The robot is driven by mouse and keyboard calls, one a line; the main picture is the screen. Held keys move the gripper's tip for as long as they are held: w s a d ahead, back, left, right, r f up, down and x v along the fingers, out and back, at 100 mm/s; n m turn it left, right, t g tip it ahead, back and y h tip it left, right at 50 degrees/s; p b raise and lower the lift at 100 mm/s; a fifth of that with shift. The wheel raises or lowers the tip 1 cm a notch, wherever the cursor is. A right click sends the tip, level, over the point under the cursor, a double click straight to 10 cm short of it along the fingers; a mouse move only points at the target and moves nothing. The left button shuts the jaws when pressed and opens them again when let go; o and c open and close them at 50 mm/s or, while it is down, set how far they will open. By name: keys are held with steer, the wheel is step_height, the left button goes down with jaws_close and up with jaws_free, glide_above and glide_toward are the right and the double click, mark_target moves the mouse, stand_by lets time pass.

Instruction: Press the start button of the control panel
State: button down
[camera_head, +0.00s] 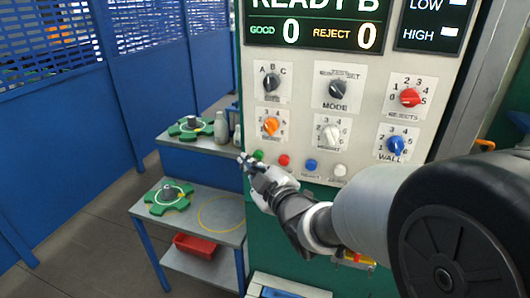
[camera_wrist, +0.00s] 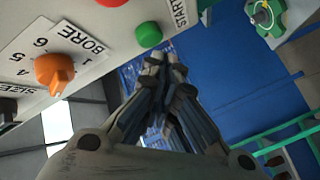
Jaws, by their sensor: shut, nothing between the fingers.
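The control panel (camera_head: 305,110) is a light face with knobs and a row of buttons along its lower edge. The green start button (camera_head: 258,155) is leftmost in that row. In the wrist view the green button (camera_wrist: 148,34) shows beside the START label (camera_wrist: 180,12). My gripper (camera_head: 243,160) is shut and empty, with its tips close to the green button and slightly left of it in the head view. In the wrist view my gripper (camera_wrist: 164,62) points toward the button, its tips just below it in the picture. I cannot tell any contact; a gap seems to show.
Red (camera_head: 284,160), blue (camera_head: 310,165) and white (camera_head: 340,171) buttons sit right of the green one. An orange knob (camera_head: 270,127) is above. Left stand grey side tables (camera_head: 215,212) with green fixtures, grey bottles (camera_head: 221,128) and a red bin (camera_head: 196,246). Blue fencing stands behind.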

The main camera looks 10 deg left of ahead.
steer(key=shift+w, duration=0.35)
steer(key=shift+w+d+b, duration=0.1)
steer(key=shift+w+b, duration=0.25)
steer(key=shift+w, duration=0.1)
stand_by(0.6)
stand_by(0.4)
steer(key=shift+s+b, duration=0.55)
steer(key=shift+s, duration=0.3)
steer(key=s, duration=0.1)
steer(key=s+b, duration=0.1)
steer(key=s, duration=0.3)
steer(key=shift+a+b, duration=0.25)
steer(key=shift+b, duration=0.15)
